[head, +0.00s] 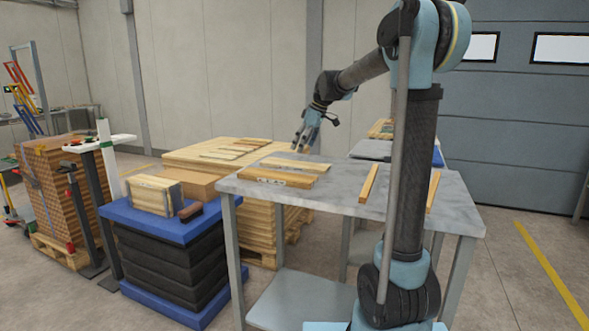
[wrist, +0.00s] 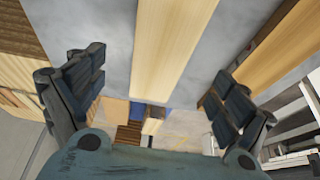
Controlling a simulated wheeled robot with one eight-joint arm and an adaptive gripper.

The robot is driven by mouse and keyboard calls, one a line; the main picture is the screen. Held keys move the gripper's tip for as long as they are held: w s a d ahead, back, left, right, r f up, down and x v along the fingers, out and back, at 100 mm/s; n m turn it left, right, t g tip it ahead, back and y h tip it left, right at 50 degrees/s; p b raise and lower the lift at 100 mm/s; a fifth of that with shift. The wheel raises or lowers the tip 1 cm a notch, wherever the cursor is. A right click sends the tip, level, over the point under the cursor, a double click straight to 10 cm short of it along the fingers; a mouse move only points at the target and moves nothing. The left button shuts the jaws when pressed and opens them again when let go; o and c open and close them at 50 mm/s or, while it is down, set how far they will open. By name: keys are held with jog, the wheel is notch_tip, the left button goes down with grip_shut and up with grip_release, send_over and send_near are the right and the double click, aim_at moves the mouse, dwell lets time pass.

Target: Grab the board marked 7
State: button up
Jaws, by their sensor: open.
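Wooden boards lie on a grey table (head: 335,195). In the head view a thicker board (head: 278,178) at its left end has dark marks along its front edge, too small to read. A flatter board (head: 295,164) lies just behind it. I cannot tell which board bears a 7. My gripper (head: 303,147) is above the back left of the table, close over the flatter board. In the wrist view my open gripper (wrist: 158,65) has its fingers apart on either side of a pale board (wrist: 172,45), with no visible grip on it. Another board (wrist: 275,45) lies to the right.
Two narrow wooden strips (head: 369,184) (head: 432,190) lie farther right on the table. A stack of wooden panels (head: 190,158) with boards on top stands behind left. A blue-topped stand (head: 160,222) holds a wood block and a box. The table's middle is mostly clear.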

aim_at(296, 163)
jog(key=shift+x, duration=3.45)
jog(key=shift+s+d, duration=0.1)
jog(key=shift+d, duration=0.05)
jog(key=c, duration=1.3)
